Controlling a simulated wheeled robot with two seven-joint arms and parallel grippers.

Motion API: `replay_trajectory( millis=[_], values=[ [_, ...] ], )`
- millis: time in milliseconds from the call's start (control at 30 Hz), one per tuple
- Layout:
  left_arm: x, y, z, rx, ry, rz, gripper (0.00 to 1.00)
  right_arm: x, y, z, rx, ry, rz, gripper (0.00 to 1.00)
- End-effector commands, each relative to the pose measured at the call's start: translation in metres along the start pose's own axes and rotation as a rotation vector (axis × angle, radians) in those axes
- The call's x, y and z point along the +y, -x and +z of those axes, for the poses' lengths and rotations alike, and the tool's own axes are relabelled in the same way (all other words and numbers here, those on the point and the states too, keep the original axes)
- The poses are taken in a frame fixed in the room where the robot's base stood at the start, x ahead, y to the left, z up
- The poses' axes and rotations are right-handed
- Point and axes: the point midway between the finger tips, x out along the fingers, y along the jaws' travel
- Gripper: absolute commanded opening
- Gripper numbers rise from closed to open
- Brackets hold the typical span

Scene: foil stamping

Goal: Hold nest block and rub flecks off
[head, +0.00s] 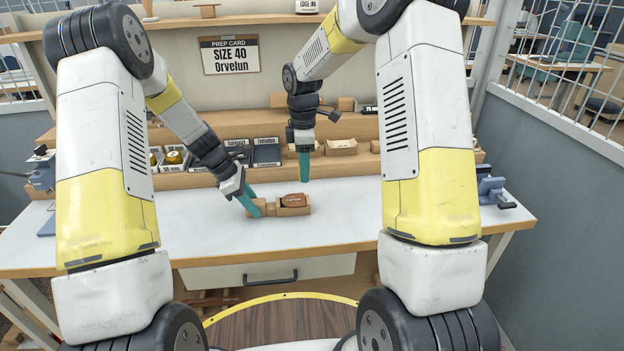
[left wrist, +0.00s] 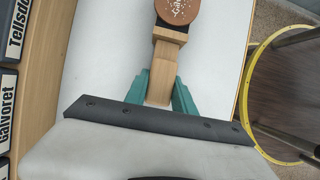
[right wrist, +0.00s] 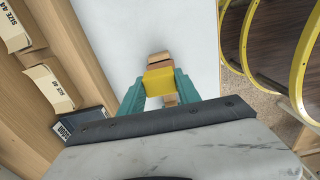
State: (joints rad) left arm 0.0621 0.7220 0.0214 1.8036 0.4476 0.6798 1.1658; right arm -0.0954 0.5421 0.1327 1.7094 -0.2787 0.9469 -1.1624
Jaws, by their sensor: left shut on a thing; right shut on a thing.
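The nest block (head: 292,211) is pale wood and lies on the white bench; a brown oval piece (head: 294,200) sits in it. My left gripper (head: 257,209) is shut on the block's narrow left end. In the left wrist view the teal fingers flank this wooden end (left wrist: 161,82), and the brown piece (left wrist: 178,9) carries pale marks and specks; the frame cuts it off. My right gripper (head: 304,179) points down above the bench, behind the block and apart from it. In the right wrist view it is shut on a yellow block (right wrist: 159,80), with wood partly hidden beyond.
A stepped wooden shelf (head: 350,130) with labelled trays (head: 266,153) and small cartons (head: 341,147) stands behind the bench. A prep card (head: 230,56) reads "SIZE 40 Orvelun". A blue-grey device (head: 492,190) stands at the right. The bench around the block (head: 370,235) is clear.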

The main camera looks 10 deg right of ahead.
Motion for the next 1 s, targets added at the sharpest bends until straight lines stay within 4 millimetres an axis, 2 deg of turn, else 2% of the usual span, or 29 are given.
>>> replay_trajectory(
  millis=[267,867,1000],
  values=[
    [0.0,0.0,0.0,0.0,0.0,0.0,0.0,0.001,-0.009,-0.002,0.0,0.031,-0.001,0.07],
    [0.0,0.0,0.0,0.0,0.0,0.0,0.0,0.001,-0.063,-0.002,0.0,0.03,-0.002,0.07],
    [0.0,0.0,0.0,0.0,0.0,0.0,0.0,0.001,-0.083,-0.004,0.0,0.031,-0.003,0.07]
  ],
)
